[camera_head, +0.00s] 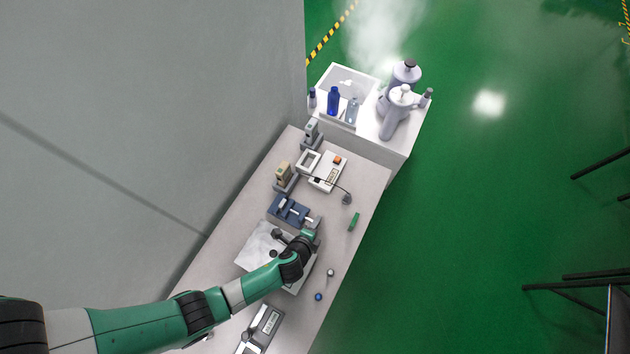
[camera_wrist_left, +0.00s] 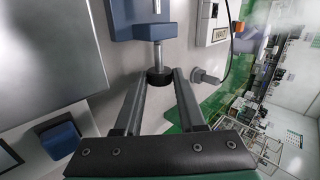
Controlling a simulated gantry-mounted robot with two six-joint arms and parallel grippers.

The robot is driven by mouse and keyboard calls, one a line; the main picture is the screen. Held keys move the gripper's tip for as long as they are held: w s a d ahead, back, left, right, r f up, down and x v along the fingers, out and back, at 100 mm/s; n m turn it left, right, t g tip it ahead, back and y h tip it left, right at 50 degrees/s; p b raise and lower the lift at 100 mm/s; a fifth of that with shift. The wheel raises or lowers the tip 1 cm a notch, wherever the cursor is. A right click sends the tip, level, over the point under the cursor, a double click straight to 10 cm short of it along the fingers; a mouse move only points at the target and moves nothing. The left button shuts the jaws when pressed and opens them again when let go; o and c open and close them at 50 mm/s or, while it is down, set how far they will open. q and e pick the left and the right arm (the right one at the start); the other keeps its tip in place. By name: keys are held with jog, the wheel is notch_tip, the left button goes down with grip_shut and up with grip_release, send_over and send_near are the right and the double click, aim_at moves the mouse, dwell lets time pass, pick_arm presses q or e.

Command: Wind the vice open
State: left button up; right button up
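The blue vice (camera_head: 288,209) stands on the bench with light metal parts on top. In the left wrist view its blue body (camera_wrist_left: 137,22) is at the top, and a metal screw (camera_wrist_left: 157,56) runs from it to a dark round knob (camera_wrist_left: 159,79). My left gripper (camera_head: 314,233) is at the vice's near right end. In the wrist view its two fingers (camera_wrist_left: 161,76) stand on either side of the knob, which fills the gap between the tips. The contact faces are hard to see. My right gripper is in neither view.
A light plate (camera_head: 256,246) lies under my left forearm. A white tester (camera_head: 327,172) with an orange button stands behind the vice. A green piece (camera_head: 353,221), a small blue knob (camera_head: 318,296) and a grey device (camera_head: 262,327) lie around. A grey wall is on the left.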

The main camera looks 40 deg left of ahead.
pick_arm(q)
grip_shut()
jog(key=g+p, duration=0.1)
jog(key=p, duration=0.1)
jog(key=shift+w+r+p, duration=0.15)
jog(key=shift+r+p, duration=0.2)
jog(key=shift+r, duration=0.05)
jog(key=shift+w+g+h+p, duration=0.15)
jog(key=shift+g+h+p, duration=0.25)
jog(key=shift+g+p, duration=0.4)
jog(key=shift+w+g, duration=0.2)
jog(key=shift+g, duration=0.6)
jog(key=shift+w+a+f+g+h+b, duration=0.1)
jog(key=shift+g+h+b, duration=0.4)
jog(key=shift+g, duration=0.7)
